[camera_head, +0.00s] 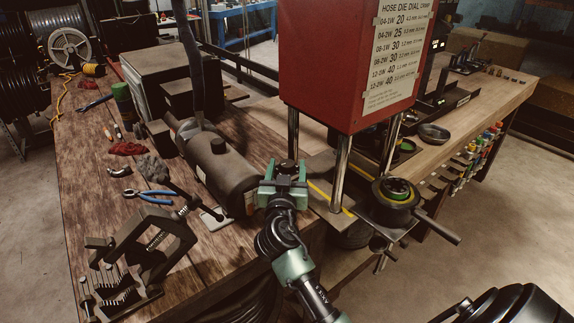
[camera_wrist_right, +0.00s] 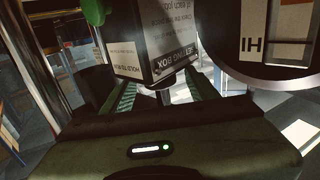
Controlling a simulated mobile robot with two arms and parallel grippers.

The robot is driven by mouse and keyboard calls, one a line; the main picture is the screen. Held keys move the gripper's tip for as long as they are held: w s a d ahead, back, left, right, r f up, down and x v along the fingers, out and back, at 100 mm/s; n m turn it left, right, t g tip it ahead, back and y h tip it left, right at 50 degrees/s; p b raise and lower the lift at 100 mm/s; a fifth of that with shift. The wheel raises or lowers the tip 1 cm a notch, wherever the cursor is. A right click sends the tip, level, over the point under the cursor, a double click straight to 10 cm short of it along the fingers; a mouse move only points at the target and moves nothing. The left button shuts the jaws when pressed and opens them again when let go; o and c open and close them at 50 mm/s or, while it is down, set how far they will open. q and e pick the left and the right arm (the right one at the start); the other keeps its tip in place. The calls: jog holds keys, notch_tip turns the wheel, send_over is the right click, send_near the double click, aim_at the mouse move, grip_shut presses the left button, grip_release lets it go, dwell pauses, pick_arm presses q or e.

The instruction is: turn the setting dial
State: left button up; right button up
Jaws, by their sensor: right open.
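My right gripper (camera_head: 287,166) is at the front left foot of the red hose crimper (camera_head: 330,65), with its two green jaws apart. In the right wrist view, the open jaws (camera_wrist_right: 160,95) point at a dark box (camera_wrist_right: 158,58) with white labels and upside-down print. No contact between jaws and box is clear. My left gripper is not in view.
A die chart (camera_head: 398,45) is on the crimper's front. A dark cylinder (camera_head: 222,172), blue pliers (camera_head: 150,195) and a black vise-like tool (camera_head: 145,250) lie to the left.

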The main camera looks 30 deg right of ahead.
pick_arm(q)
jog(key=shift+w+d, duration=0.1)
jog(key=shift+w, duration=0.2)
pick_arm(e)
jog(key=shift+c, duration=0.6)
grip_shut()
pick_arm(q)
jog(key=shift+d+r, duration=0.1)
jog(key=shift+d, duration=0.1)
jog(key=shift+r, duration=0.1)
